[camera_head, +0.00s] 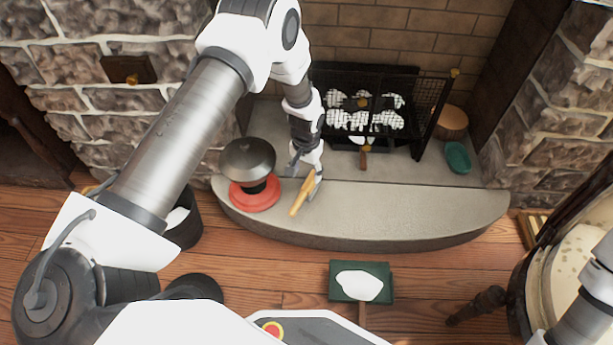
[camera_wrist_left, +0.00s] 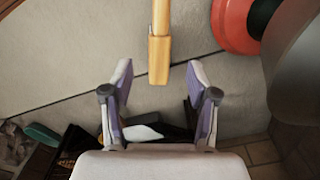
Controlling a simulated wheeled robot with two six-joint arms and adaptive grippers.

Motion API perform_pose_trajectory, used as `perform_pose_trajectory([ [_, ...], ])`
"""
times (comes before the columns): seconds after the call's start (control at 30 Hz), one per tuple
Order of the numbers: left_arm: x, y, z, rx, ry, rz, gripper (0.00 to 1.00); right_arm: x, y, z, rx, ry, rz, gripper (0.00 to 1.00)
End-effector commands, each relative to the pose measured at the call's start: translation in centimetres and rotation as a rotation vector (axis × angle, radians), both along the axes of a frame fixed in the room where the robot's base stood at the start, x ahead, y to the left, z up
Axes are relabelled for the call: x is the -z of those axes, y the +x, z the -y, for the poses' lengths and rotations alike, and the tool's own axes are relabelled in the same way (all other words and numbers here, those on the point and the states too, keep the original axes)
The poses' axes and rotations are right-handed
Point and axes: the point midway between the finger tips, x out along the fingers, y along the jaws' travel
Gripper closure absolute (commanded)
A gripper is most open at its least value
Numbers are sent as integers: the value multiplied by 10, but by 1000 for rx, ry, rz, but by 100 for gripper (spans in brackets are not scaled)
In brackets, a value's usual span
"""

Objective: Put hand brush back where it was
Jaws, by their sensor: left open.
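A pale wooden hand brush (camera_head: 299,198) lies on the grey hearth slab near its front left edge. In the left wrist view the brush (camera_wrist_left: 160,50) runs up out of the frame, and its near end lies between and just past the fingertips. My left gripper (camera_head: 309,180) is open beside the brush at its far end in the head view; it also shows open in the left wrist view (camera_wrist_left: 159,77), with no finger seen closed on the wood. Bristles cannot be made out. My right gripper is not in view.
A grey metal bowl-shaped thing (camera_head: 247,158) on a red round base (camera_head: 255,198) stands close left of the brush. A black fire grate (camera_head: 375,100) stands behind. A green dustpan (camera_head: 386,270) with white material lies on the wooden floor. The hearth's right part (camera_head: 420,208) is clear.

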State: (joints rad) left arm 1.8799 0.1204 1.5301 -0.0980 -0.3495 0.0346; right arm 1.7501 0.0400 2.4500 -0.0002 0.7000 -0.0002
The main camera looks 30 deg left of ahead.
Motion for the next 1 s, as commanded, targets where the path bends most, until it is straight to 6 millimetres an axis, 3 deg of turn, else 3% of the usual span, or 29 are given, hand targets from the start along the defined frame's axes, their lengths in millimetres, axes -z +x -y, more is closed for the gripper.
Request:
perform_pose_trajectory([
  [0.03, -17, 0, 0, -1, 0, 0, 41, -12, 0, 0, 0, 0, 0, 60],
  [0.17, -31, 0, 0, -1, 0, 0, 41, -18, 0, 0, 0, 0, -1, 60],
  [0.33, -32, -2, 0, 0, 0, -1, 41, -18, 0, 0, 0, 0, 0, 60],
  [0.4, -23, -15, 4, 2, -4, -6, 41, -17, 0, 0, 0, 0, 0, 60],
  [0.47, -7, -42, 11, 7, -12, -12, 41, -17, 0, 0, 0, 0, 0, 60],
  [0.57, 23, -118, 28, 12, -25, -20, 41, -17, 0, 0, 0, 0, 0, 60],
  [0.6, 30, -154, 34, 14, -28, -22, 41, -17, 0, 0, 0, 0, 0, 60],
  [0.73, 25, -253, 44, 14, -19, -17, 41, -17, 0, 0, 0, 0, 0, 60],
  [0.83, 11, -293, 45, 17, -8, -10, 41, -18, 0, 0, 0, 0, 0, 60],
  [1.0, 6, -303, 45, 18, -4, 1, 41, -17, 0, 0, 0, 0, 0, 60],
])
